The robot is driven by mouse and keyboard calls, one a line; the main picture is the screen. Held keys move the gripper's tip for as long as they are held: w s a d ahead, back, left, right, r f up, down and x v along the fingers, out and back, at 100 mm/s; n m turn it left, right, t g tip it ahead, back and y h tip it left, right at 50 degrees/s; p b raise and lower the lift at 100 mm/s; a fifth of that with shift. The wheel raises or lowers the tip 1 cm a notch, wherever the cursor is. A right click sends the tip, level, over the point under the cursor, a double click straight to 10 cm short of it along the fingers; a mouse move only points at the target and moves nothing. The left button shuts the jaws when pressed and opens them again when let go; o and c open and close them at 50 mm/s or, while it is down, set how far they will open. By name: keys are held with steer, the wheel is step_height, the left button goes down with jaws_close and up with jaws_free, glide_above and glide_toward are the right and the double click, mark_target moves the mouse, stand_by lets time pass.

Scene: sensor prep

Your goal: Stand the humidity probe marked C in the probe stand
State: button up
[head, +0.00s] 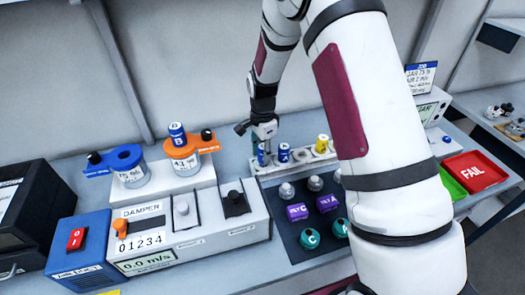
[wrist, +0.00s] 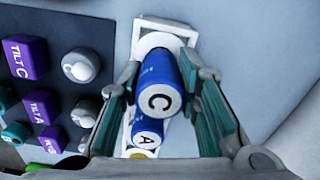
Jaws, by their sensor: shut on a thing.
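The blue humidity probe marked C (wrist: 160,101) is between the fingers of my gripper (wrist: 160,72), its lettered cap facing the wrist camera. My gripper is shut on it; in the head view the gripper (head: 264,138) is at the left end of the white probe stand (head: 297,167). The held probe (head: 262,156) lines up with the end place of the stand (wrist: 185,30). I cannot tell whether its lower end is inside the hole. A blue probe marked A (wrist: 147,129) stands in the neighbouring place, also seen in the head view (head: 284,153).
A yellow probe (head: 322,143) stands further right in the stand. In front is a dark tray (head: 288,240) with purple tilt sensors, grey knobs and teal pieces. A damper box (head: 190,225) is at left, beside orange (head: 183,150) and blue (head: 125,158) holders. A red FAIL tray (head: 474,172) is at right.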

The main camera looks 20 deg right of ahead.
steer(key=shift+f+b, duration=0.3)
steer(key=shift+f, duration=0.45)
stand_by(1.4)
steer(key=o, duration=1.3)
steer(key=shift+o, duration=1.1)
steer(key=shift+r+p, duration=0.75)
steer(key=shift+r, duration=3.2)
steer(key=shift+r, duration=0.1)
